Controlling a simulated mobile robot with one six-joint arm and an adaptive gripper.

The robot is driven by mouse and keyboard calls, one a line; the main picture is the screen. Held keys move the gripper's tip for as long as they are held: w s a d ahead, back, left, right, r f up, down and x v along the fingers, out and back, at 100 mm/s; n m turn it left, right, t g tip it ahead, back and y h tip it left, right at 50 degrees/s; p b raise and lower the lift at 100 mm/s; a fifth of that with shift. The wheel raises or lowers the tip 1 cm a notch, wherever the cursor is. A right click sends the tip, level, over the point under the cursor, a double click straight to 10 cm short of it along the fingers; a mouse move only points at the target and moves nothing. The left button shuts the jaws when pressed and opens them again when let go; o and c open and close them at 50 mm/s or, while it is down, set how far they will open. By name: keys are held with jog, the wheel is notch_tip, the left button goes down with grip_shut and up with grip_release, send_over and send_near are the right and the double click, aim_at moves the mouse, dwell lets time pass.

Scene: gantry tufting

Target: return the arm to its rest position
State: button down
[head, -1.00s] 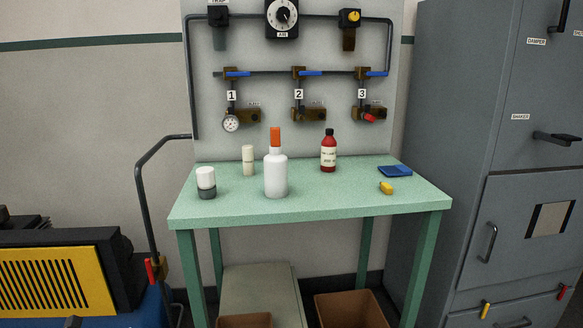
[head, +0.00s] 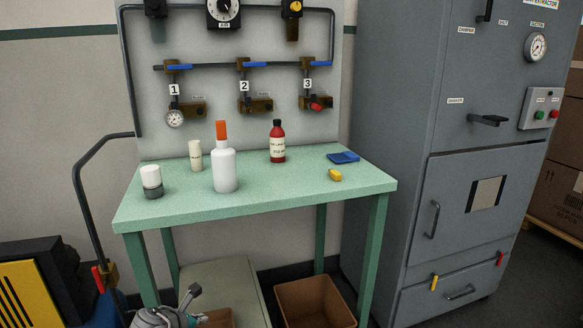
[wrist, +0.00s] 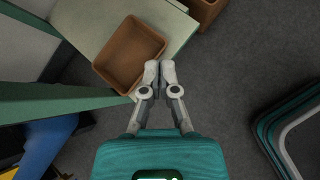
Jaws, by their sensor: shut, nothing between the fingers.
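My gripper (wrist: 160,75) shows in the wrist view with its two grey fingers together and nothing between them. It points down over the dark floor, close to the edge of a low pale platform (wrist: 88,30) and a brown open box (wrist: 130,52). In the head view part of my arm (head: 168,314) shows at the bottom edge, below and in front of the green table (head: 250,201). The gripper's fingertips are hard to make out there.
On the table stand a white bottle with an orange cap (head: 223,170), a red bottle (head: 277,145), a cream container (head: 195,156) and a white-topped jar (head: 151,181). A grey cabinet (head: 400,130) stands right. A brown box (head: 315,302) sits below the table. Grey floor (wrist: 235,70) is clear.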

jog(key=s+d+f+m+g+y, duration=0.1)
jog(key=d+f+m+g, duration=0.15)
jog(key=d+m, duration=0.95)
jog(key=s+d+f+m+g+y, duration=0.15)
jog(key=d+m+g, duration=0.45)
jog(key=d, duration=1)
jog(key=d+f+m+g+y, duration=0.1)
jog(key=d+f+m+y, duration=0.15)
jog(key=d+m, duration=1)
notch_tip(320, 180, up, 36)
jog(key=n+h+p, duration=0.1)
jog(key=p, duration=3.5)
jog(key=shift+w+d+r+p, duration=0.25)
jog(key=shift+d+p, duration=0.1)
jog(key=shift+d, duration=0.1)
jog(key=shift+s+f, duration=0.1)
